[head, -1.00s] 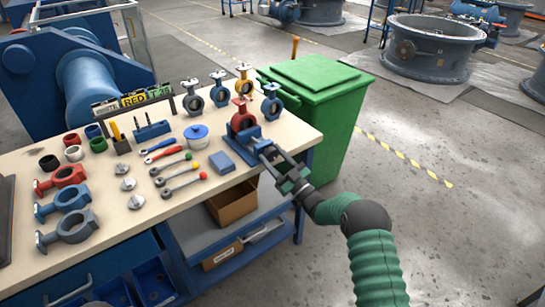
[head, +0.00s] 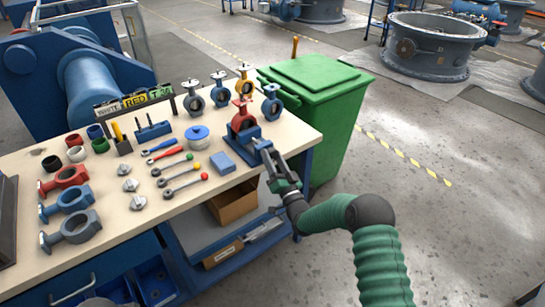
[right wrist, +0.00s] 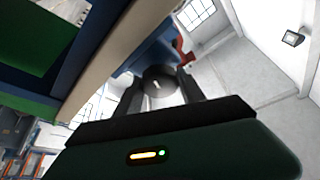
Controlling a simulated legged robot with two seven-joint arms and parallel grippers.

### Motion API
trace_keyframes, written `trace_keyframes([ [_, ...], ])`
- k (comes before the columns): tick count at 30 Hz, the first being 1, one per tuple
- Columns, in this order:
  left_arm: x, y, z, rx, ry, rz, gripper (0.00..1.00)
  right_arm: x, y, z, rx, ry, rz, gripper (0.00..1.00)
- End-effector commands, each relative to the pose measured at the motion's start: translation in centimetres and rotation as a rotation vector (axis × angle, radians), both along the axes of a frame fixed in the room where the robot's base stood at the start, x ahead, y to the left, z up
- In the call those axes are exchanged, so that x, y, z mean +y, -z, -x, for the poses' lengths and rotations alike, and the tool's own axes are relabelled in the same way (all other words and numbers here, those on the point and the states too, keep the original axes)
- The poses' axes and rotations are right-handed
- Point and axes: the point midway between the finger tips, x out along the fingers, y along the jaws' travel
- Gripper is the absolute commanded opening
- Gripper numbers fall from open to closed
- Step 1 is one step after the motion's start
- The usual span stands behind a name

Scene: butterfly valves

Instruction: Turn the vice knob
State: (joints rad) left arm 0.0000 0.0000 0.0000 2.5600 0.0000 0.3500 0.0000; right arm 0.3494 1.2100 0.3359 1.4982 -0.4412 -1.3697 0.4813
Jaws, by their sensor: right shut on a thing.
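The blue vice (head: 243,148) stands at the right end of the workbench and holds a red butterfly valve (head: 242,120) upright. My right gripper (head: 264,150) reaches the vice's front side from the right. In the right wrist view its fingers (right wrist: 163,90) are shut on the round dark vice knob (right wrist: 158,82), with one finger on each side of it. The knob is mostly hidden by the fingers in the head view. The blue vice body (right wrist: 140,55) and a bit of the red valve (right wrist: 181,52) show beyond it. My left gripper is not in view.
The workbench (head: 110,240) holds several valves, rings, wrenches and a blue-lidded pot (head: 197,137). A green bin (head: 315,100) stands close behind the bench's right end.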

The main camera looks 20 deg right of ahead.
Motion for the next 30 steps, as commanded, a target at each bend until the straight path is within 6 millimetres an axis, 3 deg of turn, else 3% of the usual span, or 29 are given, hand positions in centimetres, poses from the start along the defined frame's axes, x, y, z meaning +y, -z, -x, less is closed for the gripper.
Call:
trace_keyframes([
  [20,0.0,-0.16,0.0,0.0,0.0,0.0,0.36,0.05,0.65,0.09,0.035,-0.001,-0.06,0.06],
  [21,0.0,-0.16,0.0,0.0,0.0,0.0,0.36,0.05,0.64,0.08,0.035,0.0,-0.059,0.5],
  [25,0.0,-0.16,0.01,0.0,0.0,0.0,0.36,0.04,0.45,0.07,0.03,0.0,-0.06,0.67],
  [30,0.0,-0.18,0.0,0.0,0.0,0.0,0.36,0.04,0.2,0.09,0.027,0.0,-0.059,0.68],
])
